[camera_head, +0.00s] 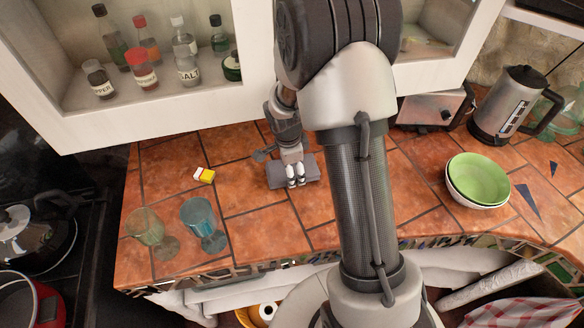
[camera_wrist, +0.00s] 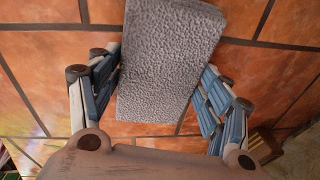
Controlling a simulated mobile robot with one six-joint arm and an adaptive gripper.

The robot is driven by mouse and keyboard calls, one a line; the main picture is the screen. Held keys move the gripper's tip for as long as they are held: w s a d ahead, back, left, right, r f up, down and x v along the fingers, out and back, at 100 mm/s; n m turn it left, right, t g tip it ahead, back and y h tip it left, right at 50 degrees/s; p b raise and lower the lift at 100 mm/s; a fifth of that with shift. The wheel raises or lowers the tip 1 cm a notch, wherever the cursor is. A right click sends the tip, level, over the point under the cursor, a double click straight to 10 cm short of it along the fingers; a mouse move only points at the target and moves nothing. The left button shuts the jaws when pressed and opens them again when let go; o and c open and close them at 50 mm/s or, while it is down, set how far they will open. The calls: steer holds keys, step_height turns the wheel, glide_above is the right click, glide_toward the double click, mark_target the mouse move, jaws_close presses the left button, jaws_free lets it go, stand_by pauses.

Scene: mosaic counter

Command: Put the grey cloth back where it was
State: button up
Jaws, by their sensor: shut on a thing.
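The grey cloth (camera_head: 275,176) is a thick, flat rectangular pad with a rough surface. In the head view it is at the tiled counter, below the wall cabinet and left of my arm. My gripper (camera_head: 296,175) is over it and shut on it.
A small yellow, white and red item (camera_head: 204,175) lies left of the cloth. Two glass goblets (camera_head: 203,222) stand at the front left. A green bowl stack (camera_head: 478,180) and a kettle (camera_head: 507,105) stand at right. The cabinet (camera_head: 165,105) with bottles overhangs behind. Bare tiles (camera_head: 262,229) lie in front.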

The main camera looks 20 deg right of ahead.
steer(key=shift+f, duration=0.35)
steer(key=o, duration=1)
steer(key=shift+r, duration=0.1)
steer(key=r, duration=0.2)
steer(key=r+p, duration=0.1)
steer(key=r, duration=0.2)
steer(key=s+a+r+p, duration=0.1)
steer(key=r, duration=0.1)
steer(key=shift+r, duration=0.35)
